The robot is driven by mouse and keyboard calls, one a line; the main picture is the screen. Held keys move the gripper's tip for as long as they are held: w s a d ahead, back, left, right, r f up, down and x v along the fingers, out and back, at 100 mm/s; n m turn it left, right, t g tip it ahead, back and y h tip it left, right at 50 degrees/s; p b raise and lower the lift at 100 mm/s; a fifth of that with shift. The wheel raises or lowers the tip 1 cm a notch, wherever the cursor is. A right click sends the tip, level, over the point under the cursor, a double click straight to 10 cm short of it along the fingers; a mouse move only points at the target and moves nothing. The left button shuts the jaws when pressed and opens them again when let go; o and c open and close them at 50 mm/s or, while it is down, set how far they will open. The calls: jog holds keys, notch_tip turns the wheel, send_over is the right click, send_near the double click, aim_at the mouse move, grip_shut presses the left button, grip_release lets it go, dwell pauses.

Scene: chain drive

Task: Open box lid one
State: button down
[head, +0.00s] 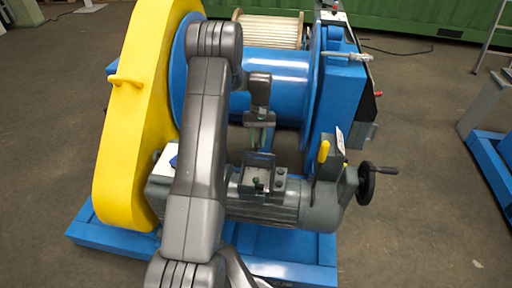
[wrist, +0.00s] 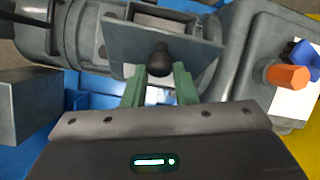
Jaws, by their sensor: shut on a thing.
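Box lid one (head: 259,158) appears as a small grey plate on top of the box (head: 262,184) on the grey motor. It stands tilted up at the drum side, and small parts show below it. My gripper (head: 262,143) reaches down from above, with its green fingers at the lid. The fingers partly hide the knob's lower end. The hinge is not clearly visible.
The yellow chain guard (head: 135,110) stands left, and the blue drum (head: 275,80) lies behind. A black handwheel (head: 367,181) sticks out right of the motor (head: 270,205). An orange knob (wrist: 287,75) and blue knob (wrist: 303,52) stand right in the wrist view.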

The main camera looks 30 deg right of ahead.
jog(key=w+d, duration=0.3)
jog(key=shift+w+d, duration=0.1)
jog(key=shift+w, duration=0.15)
jog(key=c, duration=1.6)
grip_release()
jog(key=shift+s+d+f, duration=0.1)
jog(key=shift+s+d, duration=0.05)
jog(key=shift+d, duration=0.05)
jog(key=o, duration=0.4)
jog(key=shift+c, duration=0.2)
jog(key=shift+a, duration=0.15)
jog(key=p+v, duration=0.1)
jog(key=v, duration=1.3)
